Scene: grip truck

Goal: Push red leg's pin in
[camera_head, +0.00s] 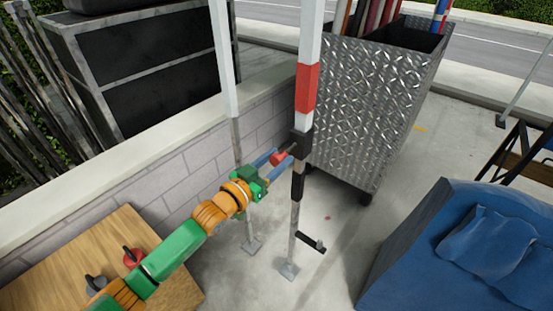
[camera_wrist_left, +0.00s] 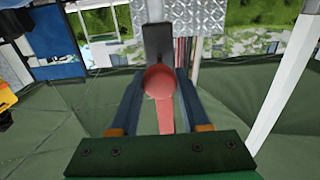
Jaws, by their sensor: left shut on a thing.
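The red leg is an upright white pole with a red band (camera_head: 307,88). A black collar (camera_head: 300,144) sits on it below the band, over a thinner grey lower pole ending in a foot plate. A red pin knob (camera_head: 279,158) sticks out from the left of the collar. My left gripper (camera_head: 283,155) is at this knob. In the left wrist view the round red knob (camera_wrist_left: 159,82) sits between the two blue fingers of my left gripper (camera_wrist_left: 160,76), with a black block behind it. The gripper is shut on the knob. How deep the pin sits is hidden.
A second white leg (camera_head: 224,60) stands just left. A metal tread-plate cart (camera_head: 362,115) is close behind on the right. A grey block wall (camera_head: 160,180) runs along the left, a wooden board (camera_head: 60,262) is lower left, and a blue cushioned item (camera_head: 470,250) is lower right.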

